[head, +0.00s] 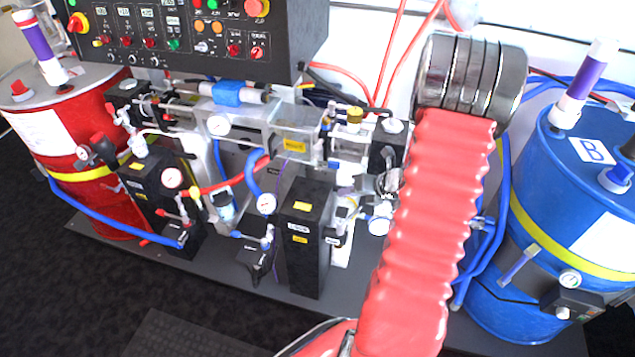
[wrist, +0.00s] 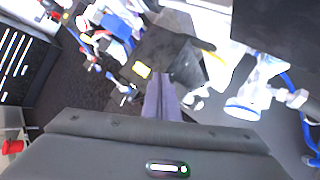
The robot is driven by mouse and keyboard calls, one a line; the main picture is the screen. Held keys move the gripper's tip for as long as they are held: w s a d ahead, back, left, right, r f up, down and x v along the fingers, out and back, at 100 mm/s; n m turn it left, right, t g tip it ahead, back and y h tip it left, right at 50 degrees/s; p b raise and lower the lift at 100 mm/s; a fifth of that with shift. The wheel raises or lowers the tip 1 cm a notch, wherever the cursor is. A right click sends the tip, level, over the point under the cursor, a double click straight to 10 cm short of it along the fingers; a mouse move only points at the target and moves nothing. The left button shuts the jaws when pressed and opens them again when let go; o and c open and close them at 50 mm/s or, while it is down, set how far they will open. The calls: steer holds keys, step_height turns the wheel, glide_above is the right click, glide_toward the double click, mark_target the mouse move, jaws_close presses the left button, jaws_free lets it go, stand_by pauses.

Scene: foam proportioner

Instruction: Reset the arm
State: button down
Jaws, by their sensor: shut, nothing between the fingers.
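My arm rises through the head view in a red ribbed sleeve, with metal rings at its upper end in front of the machine. My gripper is not visible in the head view. In the wrist view, my gripper (wrist: 160,97) shows as two dark fingers pressed together, with nothing between them. Beyond the fingertips is a black box with a yellow label (wrist: 142,70), part of the foam proportioner. I cannot tell the distance from the fingertips to it.
The control panel (head: 190,45) is at upper left. A red drum (head: 80,130) stands left and a blue drum (head: 540,215) right, close beside my arm. Pumps, gauges and hoses fill the middle, including a black box (head: 305,245). Dark floor (head: 60,290) is clear at lower left.

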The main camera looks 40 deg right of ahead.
stand_by(0.3)
steer(key=shift+n, duration=0.6)
steer(key=shift+s+a+f+n, duration=0.1)
steer(key=shift+s+a+n, duration=0.2)
steer(key=shift+n, duration=0.4)
steer(key=s+a+r+n+g+y, duration=0.1)
steer(key=s+a+r+n+g, duration=0.25)
steer(key=a+n, duration=0.5)
steer(key=s+a+r+n+g+y, duration=0.15)
steer(key=s+a+r+n, duration=0.35)
steer(key=n, duration=0.7)
steer(key=s+a+r+n+h, duration=0.2)
steer(key=s+a+r+n, duration=0.1)
steer(key=a+r+n, duration=0.6)
steer(key=s+a+r+n+t+h, duration=0.1)
steer(key=s+a+r+n+h, duration=0.1)
steer(key=a+r+n, duration=0.6)
steer(key=shift+s+a+r+n+t, duration=0.45)
steer(key=shift+r+n, duration=0.35)
steer(key=shift+n, duration=0.35)
